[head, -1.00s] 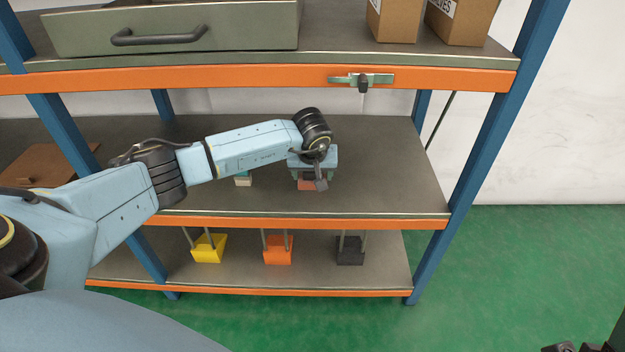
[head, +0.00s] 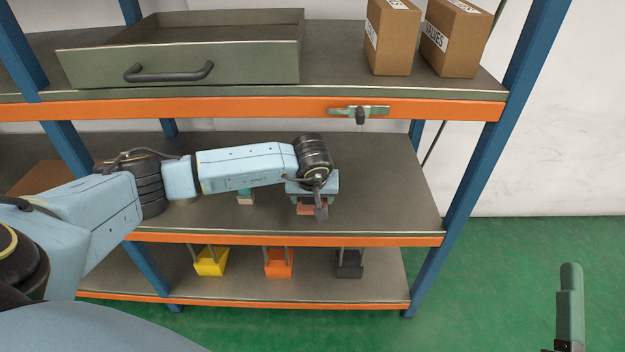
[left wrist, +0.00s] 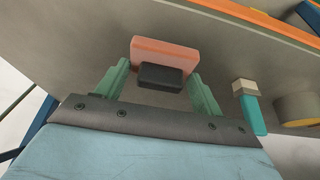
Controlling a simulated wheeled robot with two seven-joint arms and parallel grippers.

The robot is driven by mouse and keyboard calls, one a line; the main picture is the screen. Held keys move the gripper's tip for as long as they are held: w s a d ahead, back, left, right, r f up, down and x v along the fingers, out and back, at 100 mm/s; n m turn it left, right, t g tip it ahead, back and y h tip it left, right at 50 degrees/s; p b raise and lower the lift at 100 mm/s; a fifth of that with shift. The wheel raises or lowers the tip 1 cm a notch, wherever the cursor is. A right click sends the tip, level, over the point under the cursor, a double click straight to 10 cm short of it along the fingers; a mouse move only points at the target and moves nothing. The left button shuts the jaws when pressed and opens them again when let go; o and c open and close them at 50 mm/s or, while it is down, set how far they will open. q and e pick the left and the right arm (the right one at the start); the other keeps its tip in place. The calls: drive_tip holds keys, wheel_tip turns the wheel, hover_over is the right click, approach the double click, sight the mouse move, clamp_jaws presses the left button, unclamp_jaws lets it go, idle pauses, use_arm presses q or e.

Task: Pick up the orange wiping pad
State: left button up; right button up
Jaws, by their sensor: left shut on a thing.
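The orange wiping pad (head: 306,210) is at the middle shelf, under my left gripper (head: 313,203), mostly hidden by it in the head view. In the left wrist view the pad (left wrist: 165,52) shows as a salmon-orange block with a dark grip (left wrist: 162,77) on it. The green fingers of my left gripper (left wrist: 158,75) are on either side of the dark grip, shut on the pad. I cannot tell whether the pad touches the shelf. A green finger of my right gripper (head: 570,305) shows at the lower right; its opening cannot be judged.
A teal and cream item (head: 245,198) stands left of the pad on the middle shelf (head: 390,190); a tan round thing (left wrist: 298,108) is beyond it. An open drawer (head: 180,65) and two cartons (head: 388,40) are above. Yellow (head: 210,263), orange (head: 279,264) and black (head: 349,265) holders are below.

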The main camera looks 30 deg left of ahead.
sight(312, 213)
use_arm(q)
drive_tip(key=s+d, duration=0.1)
drive_tip(key=s+d+p, duration=0.1)
drive_tip(key=s, duration=0.1)
drive_tip(key=s+d, duration=0.1)
drive_tip(key=shift+s, duration=0.35)
drive_tip(key=s+d+p, duration=0.2)
drive_tip(key=s+d, duration=0.1)
drive_tip(key=s, duration=0.3)
drive_tip(key=shift+d, duration=0.35)
use_arm(e)
drive_tip(key=d+f+g+h, duration=0.3)
drive_tip(key=f+g, duration=0.7)
drive_tip(key=f, duration=0.4)
drive_tip(key=shift+s+f+h, duration=0.2)
drive_tip(key=shift+s+h, duration=0.1)
drive_tip(key=shift+s, duration=0.1)
use_arm(q)
drive_tip(key=shift+s, duration=0.1)
